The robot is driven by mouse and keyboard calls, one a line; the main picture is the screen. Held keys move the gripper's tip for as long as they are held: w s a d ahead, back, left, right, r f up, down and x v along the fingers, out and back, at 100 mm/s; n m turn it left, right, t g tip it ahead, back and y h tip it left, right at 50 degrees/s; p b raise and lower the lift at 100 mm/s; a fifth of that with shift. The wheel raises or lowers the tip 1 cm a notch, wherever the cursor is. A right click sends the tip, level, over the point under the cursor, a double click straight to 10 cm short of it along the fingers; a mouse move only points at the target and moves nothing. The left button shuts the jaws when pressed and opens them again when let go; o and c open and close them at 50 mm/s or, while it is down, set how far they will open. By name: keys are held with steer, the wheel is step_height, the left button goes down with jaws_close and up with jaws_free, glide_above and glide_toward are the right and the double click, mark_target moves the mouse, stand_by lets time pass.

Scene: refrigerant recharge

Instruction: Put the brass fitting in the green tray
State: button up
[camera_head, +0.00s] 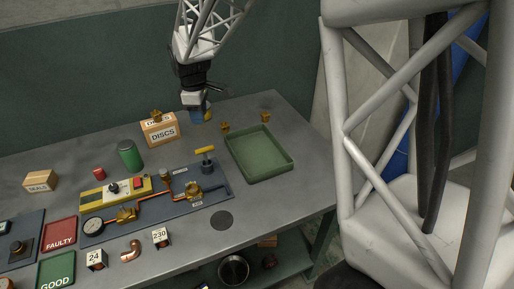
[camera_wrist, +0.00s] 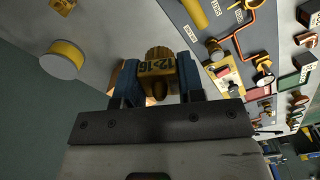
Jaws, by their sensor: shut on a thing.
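My gripper (camera_head: 198,112) hangs over the back of the bench in the head view, between the DISCS box and the green tray. In the wrist view its blue fingers (camera_wrist: 157,80) are shut on a brass fitting (camera_wrist: 157,66) with a dark "12-16" marking. The held fitting is mostly hidden in the head view. The green tray (camera_head: 288,172) lies to the right of and nearer than my gripper. It looks empty. I cannot make it out in the wrist view.
Small brass pieces stand behind the tray, one left (camera_head: 225,127) and one right (camera_head: 265,117). Another (camera_head: 156,115) sits at the DISCS box (camera_head: 160,134). A green can (camera_head: 130,156) and the pipe panel (camera_head: 215,200) with a yellow-handled valve (camera_head: 205,151) lie left of the tray.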

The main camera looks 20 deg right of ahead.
steer(key=s+d+f+m, duration=0.2)
steer(key=s+d, duration=0.5)
steer(key=s, duration=0.3)
steer(key=s+d+f+m, duration=0.1)
steer(key=s+d+m, duration=0.1)
steer(key=s+d, duration=0.65)
steer(key=f, duration=0.3)
steer(key=s+a+f, duration=0.1)
steer(key=f, duration=0.5)
steer(key=shift+s+a, duration=0.15)
glide_above(257, 154)
steer(key=shift+f, duration=0.75)
steer(key=shift+s, duration=0.1)
steer(key=shift+f, duration=1.75)
